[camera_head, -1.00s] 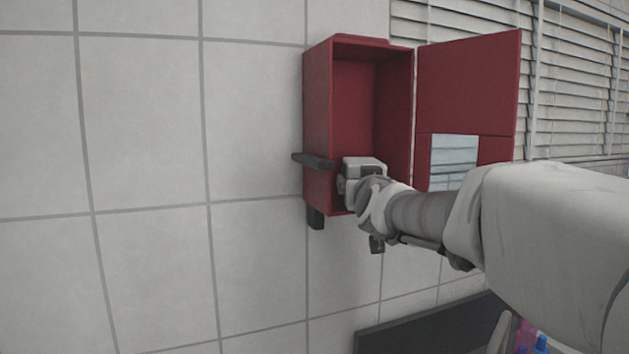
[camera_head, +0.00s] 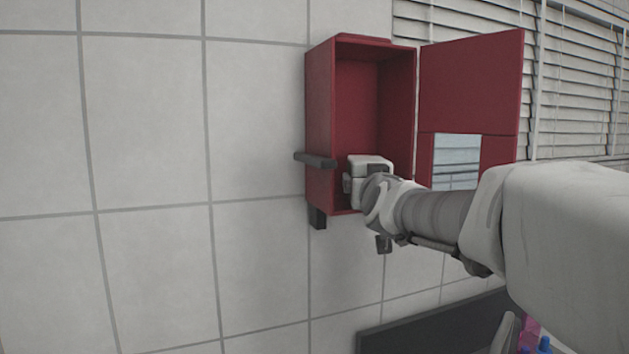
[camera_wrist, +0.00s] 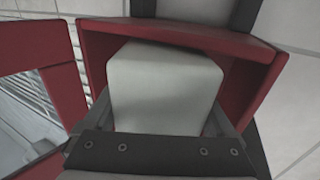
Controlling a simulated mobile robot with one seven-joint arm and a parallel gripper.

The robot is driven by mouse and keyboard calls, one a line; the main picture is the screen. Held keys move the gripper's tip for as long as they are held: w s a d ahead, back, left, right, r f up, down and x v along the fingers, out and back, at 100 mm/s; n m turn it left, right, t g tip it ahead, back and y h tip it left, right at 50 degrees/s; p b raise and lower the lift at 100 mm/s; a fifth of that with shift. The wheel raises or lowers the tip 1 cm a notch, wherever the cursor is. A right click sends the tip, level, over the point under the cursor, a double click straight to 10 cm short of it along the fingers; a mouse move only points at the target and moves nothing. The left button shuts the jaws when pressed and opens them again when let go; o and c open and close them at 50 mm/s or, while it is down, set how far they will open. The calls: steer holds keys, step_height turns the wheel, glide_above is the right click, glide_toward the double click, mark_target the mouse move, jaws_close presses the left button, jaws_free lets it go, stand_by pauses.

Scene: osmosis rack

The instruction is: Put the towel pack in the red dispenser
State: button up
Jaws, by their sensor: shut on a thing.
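The red dispenser (camera_head: 322,110) hangs on the tiled wall with its door (camera_head: 470,85) swung open to the right. The white towel pack (camera_wrist: 165,85) shows large in the wrist view, between my gripper's fingers and within the dispenser's red walls (camera_wrist: 180,36). In the head view the pack (camera_head: 370,161) is at the lower part of the dispenser's opening. My gripper (camera_wrist: 160,128) is shut on the pack. Its fingertips are hidden by the pack, and I cannot tell whether the pack touches the dispenser's floor. The upper part of the dispenser is empty.
A dark bar (camera_head: 316,160) sticks out at the dispenser's left side. Window blinds (camera_head: 580,90) are behind the open door at the right. A dark ledge (camera_head: 430,320) with colored items lies below. The wall at the left is clear.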

steer(key=shift+w+a+f+b, duration=0.1)
steer(key=shift+w+f+b, duration=0.1)
steer(key=shift+b, duration=0.85)
steer(key=y+b, duration=0.1)
steer(key=b, duration=0.5)
steer(key=shift+w+a+n+y, duration=0.1)
steer(key=shift+n+y, duration=0.2)
steer(key=shift+n, duration=0.1)
steer(key=b, duration=0.5)
steer(key=shift+s, duration=0.3)
steer(key=shift+w+d+y+b, duration=0.25)
steer(key=shift+d+b, duration=0.2)
steer(key=shift+b, duration=1.15)
steer(key=shift+n+y+b, duration=0.35)
steer(key=shift+n+b, duration=0.05)
steer(key=shift+b, duration=0.85)
steer(key=shift+s+b, duration=0.1)
steer(key=shift+b, duration=0.75)
